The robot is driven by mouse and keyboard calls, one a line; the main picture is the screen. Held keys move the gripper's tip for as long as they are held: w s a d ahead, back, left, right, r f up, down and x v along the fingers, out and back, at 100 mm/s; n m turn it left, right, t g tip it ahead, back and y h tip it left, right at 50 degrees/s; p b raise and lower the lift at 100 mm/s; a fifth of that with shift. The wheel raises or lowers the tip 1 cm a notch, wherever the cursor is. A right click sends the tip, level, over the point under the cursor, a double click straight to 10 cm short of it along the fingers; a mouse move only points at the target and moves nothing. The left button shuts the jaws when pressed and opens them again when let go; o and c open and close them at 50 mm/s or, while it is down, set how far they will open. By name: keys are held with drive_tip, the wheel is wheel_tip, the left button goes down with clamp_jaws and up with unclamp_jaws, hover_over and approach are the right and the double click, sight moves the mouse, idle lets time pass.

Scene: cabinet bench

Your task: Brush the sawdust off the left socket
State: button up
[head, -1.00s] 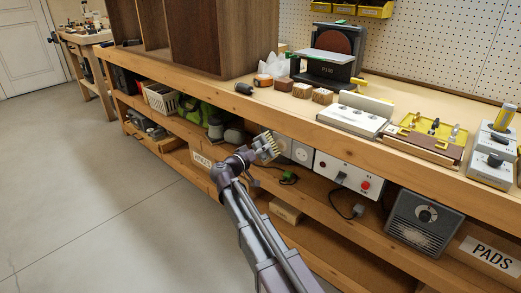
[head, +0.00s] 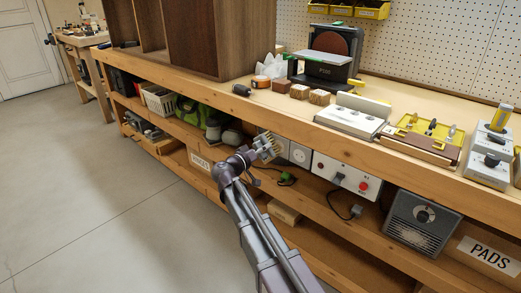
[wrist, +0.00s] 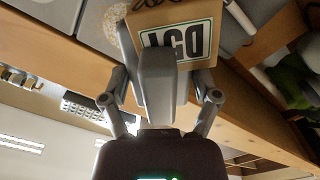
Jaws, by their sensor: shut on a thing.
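My gripper (head: 250,158) is shut on a wooden brush with pale bristles (head: 268,147). In the wrist view, the brush's tan block (wrist: 176,22) bears a white label with a green border and upside-down lettering, partly hidden by a finger. The left socket (head: 283,148) is a grey plate under the bench top, partly hidden by the brush in the head view. In the wrist view its round face (wrist: 103,16) shows tan specks like sawdust, just left of the block. I cannot tell whether bristles touch it. The right socket (head: 300,154) has a pale round face.
A white switch box with a red button (head: 345,174) sits right of the sockets. A green plug (head: 287,178) lies on the shelf below. The bench front edge (head: 260,117) overhangs them. A grey heater-like box (head: 422,217) stands farther right. The floor at left is clear.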

drive_tip(key=shift+w, duration=0.1)
drive_tip(key=shift+d, duration=0.1)
drive_tip(key=shift+s+d, duration=1.2)
drive_tip(key=shift+d, duration=0.15)
drive_tip(key=shift+d, duration=0.1)
drive_tip(key=shift+s+d, duration=0.5)
drive_tip(key=shift+d, duration=0.25)
drive_tip(key=shift+s+d, duration=0.5)
drive_tip(key=shift+d, duration=0.2)
drive_tip(key=shift+a, duration=0.15)
